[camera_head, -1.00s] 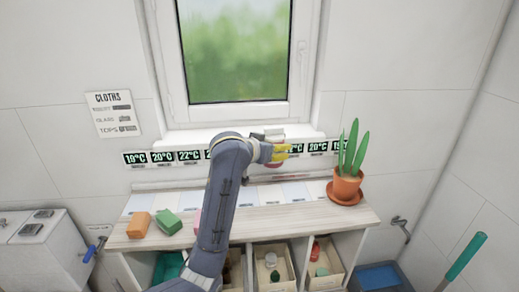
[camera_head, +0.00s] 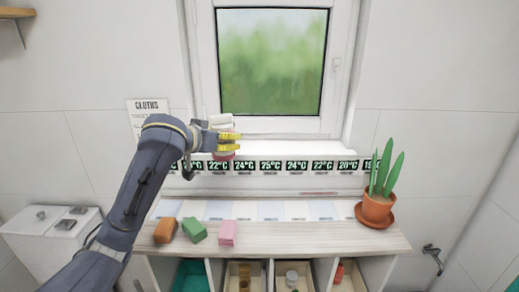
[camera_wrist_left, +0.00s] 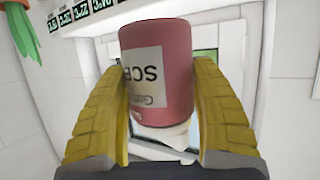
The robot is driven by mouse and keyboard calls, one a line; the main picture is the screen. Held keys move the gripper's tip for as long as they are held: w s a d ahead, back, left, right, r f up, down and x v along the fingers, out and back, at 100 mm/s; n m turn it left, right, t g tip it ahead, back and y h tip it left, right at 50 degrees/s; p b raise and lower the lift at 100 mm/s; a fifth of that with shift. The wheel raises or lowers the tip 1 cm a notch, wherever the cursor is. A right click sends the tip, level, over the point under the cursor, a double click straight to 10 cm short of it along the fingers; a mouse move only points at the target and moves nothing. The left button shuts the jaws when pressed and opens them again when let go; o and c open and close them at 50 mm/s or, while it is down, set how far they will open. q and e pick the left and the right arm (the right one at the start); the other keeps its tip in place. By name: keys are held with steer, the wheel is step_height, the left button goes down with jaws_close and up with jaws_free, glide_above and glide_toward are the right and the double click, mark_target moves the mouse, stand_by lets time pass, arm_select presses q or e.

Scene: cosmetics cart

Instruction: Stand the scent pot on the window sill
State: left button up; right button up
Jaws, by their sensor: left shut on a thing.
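My left gripper (camera_head: 229,145), with yellow ribbed fingers, is shut on the scent pot (camera_wrist_left: 172,75). The pot is a dusky pink cylinder with a cream label reading "SCE" upside down in the left wrist view, and a whitish end shows beyond it. In the head view the pot is mostly hidden by the fingers. The white window sill (camera_head: 300,148) runs below the window. The gripper holds the pot in front of the sill's left part; I cannot tell whether the pot touches the sill. My right gripper is not in view.
A strip of temperature labels (camera_head: 270,166) runs under the sill. A potted plant (camera_head: 377,208) stands at the right end of the shelf top (camera_head: 310,237). Orange, green and pink blocks (camera_head: 228,232) lie at its left. The sill's middle and right look clear.

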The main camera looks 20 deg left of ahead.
arm_select(q)
steer(key=shift+f, duration=0.1)
steer(key=w+a, duration=0.3)
steer(key=w, duration=0.6)
steer(key=w+a, duration=0.3)
steer(key=w, duration=0.6)
steer(key=shift+w+f, duration=0.15)
steer(key=shift+f, duration=1.4)
steer(key=shift+w+f, duration=0.1)
steer(key=shift+f, duration=1.4)
steer(key=shift+w+f, duration=0.15)
steer(key=shift+f, duration=0.3)
steer(key=shift+f, duration=0.1)
steer(key=o, duration=1.5)
steer(key=shift+f, duration=0.1)
